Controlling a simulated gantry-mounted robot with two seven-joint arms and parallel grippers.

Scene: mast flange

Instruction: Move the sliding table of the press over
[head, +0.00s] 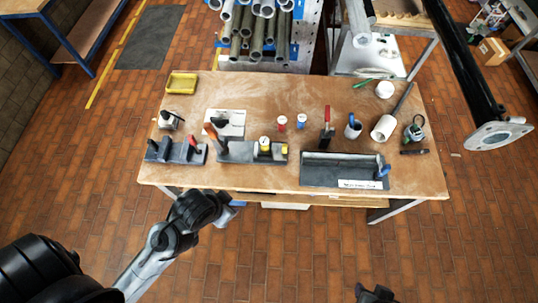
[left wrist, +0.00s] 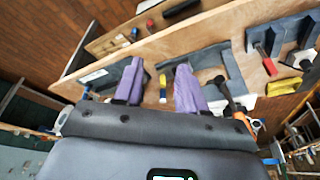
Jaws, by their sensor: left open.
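A dark grey fixture with a long flat base (head: 235,154) stands at the table's front middle. It has a black lever at its left, and yellow parts and a white round top at its right. It may be the press, but I cannot tell for sure which part slides. It also shows in the left wrist view (left wrist: 207,57). My left gripper (head: 237,204) is in front of the table's front edge, apart from the fixture. In the left wrist view its purple fingers (left wrist: 160,88) are spread and empty. A dark part of my right arm (head: 375,294) shows at the bottom edge.
A left fixture with a red handle (head: 192,141) and a right grey tray with a blue clamp (head: 330,168) flank it. Behind stand a red-handled tool (head: 327,128), a mug (head: 353,128) and a yellow tray (head: 182,83). A flanged mast (head: 497,134) hangs at right.

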